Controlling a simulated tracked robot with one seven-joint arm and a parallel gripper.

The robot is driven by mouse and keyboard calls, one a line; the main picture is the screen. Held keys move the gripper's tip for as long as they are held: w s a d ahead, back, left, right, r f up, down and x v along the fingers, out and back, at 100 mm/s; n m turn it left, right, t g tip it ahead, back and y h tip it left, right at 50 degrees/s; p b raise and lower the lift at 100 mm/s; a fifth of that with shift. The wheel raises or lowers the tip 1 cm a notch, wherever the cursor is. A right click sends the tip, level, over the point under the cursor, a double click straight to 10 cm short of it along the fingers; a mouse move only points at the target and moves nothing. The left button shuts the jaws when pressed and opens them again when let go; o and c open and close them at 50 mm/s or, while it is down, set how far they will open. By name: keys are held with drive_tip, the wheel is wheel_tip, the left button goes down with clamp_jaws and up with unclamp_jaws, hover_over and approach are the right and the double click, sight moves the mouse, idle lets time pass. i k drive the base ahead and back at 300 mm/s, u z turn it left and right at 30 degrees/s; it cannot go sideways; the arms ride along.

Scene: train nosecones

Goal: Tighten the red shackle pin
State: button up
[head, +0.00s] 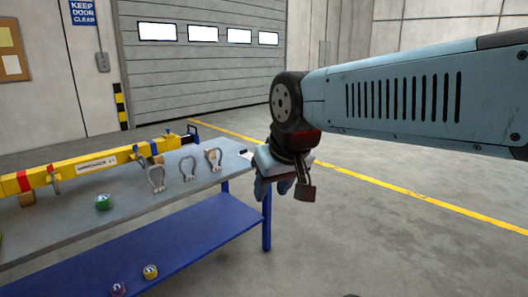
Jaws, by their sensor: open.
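Three grey shackles stand in a row on the grey table top (125,208): one nearer (150,180), one in the middle (183,170) and one at the right end (209,161). A yellow beam (75,174) lies along the back of the table, with more shackle-like fittings on it. I cannot make out a red shackle pin; the parts are too small. My gripper (276,187) is open and hangs just right of the table's right end, pointing down, apart from the shackles. Nothing shows between its fingers.
A green round item (103,202) sits on the table top. A yellow roll (150,271) and a pink one (118,289) lie on the blue lower shelf (190,235). The floor to the right is clear.

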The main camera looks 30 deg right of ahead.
sight(51, 168)
drive_tip(key=z, duration=0.65)
drive_tip(key=i, duration=2.25)
drive_tip(key=u, duration=0.75)
drive_tip(key=k, duration=1.25)
drive_tip(key=u, duration=0.65)
drive_tip(key=i, duration=1.6)
drive_tip(key=u, duration=0.85)
